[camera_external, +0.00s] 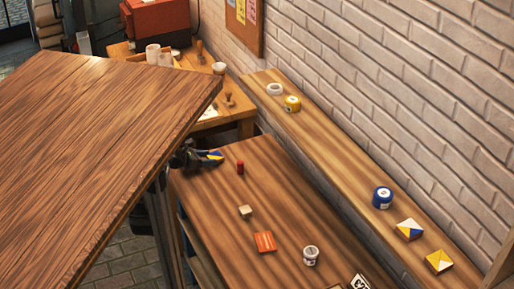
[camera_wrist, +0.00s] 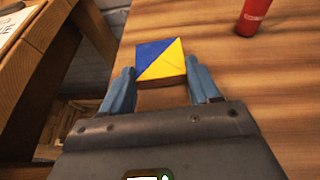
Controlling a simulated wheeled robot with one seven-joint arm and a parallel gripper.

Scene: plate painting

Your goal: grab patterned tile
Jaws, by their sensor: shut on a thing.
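The patterned tile (camera_wrist: 161,62) is square, split diagonally into blue and yellow, with a reddish-brown edge. In the wrist view it sits between the two blue fingers of my gripper (camera_wrist: 161,88), which is shut on it. In the external view my gripper (camera_external: 208,160) is at the far left end of the lower wooden table (camera_external: 205,215), and a bit of the tile's blue and yellow shows there. The large wooden board in front hides much of my arm. Whether the tile touches the table is hard to tell.
A red cylinder (camera_external: 240,167) stands just right of my gripper; it also shows in the wrist view (camera_wrist: 252,16). A beige block (camera_external: 245,211), an orange tile (camera_external: 265,242) and a white jar (camera_external: 311,255) are nearer.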

